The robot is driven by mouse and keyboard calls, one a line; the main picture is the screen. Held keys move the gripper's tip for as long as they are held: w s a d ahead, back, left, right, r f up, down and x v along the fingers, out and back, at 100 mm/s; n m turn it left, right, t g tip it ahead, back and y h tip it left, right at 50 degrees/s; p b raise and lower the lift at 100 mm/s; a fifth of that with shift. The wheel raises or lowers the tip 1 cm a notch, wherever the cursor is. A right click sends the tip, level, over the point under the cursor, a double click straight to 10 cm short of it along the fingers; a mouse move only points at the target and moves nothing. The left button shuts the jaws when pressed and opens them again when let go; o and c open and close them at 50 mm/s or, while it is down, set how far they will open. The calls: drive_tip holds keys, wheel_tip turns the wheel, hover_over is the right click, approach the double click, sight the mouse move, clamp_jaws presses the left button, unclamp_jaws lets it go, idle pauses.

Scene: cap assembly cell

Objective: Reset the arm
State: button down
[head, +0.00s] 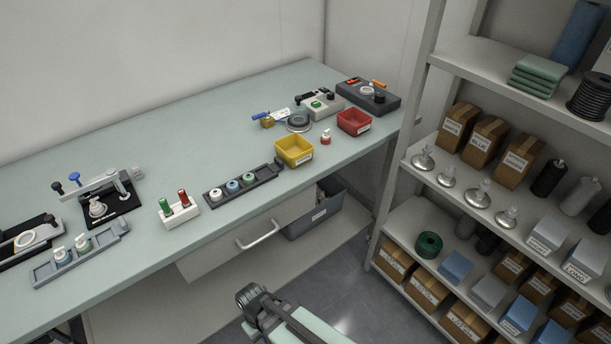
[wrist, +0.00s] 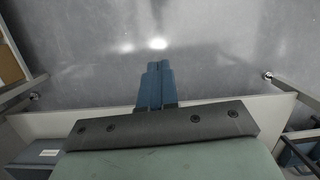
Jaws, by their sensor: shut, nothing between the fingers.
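My gripper (wrist: 158,68) shows in the wrist view with its two blue fingers together and nothing between them. Beyond the fingertips there is only grey floor (wrist: 215,50). In the head view part of my arm shows at the bottom middle, in front of the workbench (head: 130,261) and apart from it. I cannot make out the fingers there.
A yellow bin (head: 294,151) and a red bin (head: 354,122) stand on the bench, with a dark rack (head: 262,183) of parts and a white holder (head: 179,214) nearby. A drawer (head: 250,236) is under the bench. A loaded shelf unit (head: 408,189) stands right; floor lies between.

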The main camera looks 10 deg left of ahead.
drive_tip(key=s+d+f+m+g, duration=0.1)
drive_tip(key=s+d+f+m, duration=0.1)
drive_tip(key=d, duration=0.9)
drive_tip(key=s+d+f+m+g+y, duration=0.1)
drive_tip(key=d+f+m, duration=0.3)
drive_tip(key=d, duration=0.7)
drive_tip(key=s+d+f+m+g, duration=0.2)
drive_tip(key=d+f+m+g, duration=0.1)
drive_tip(key=d, duration=0.8)
drive_tip(key=shift+s+d+f+m+y, duration=0.15)
drive_tip(key=shift+s+f+m+y, duration=0.15)
drive_tip(key=shift+s+f+m, duration=0.25)
drive_tip(key=shift+w+f, duration=0.1)
drive_tip(key=shift+w, duration=0.1)
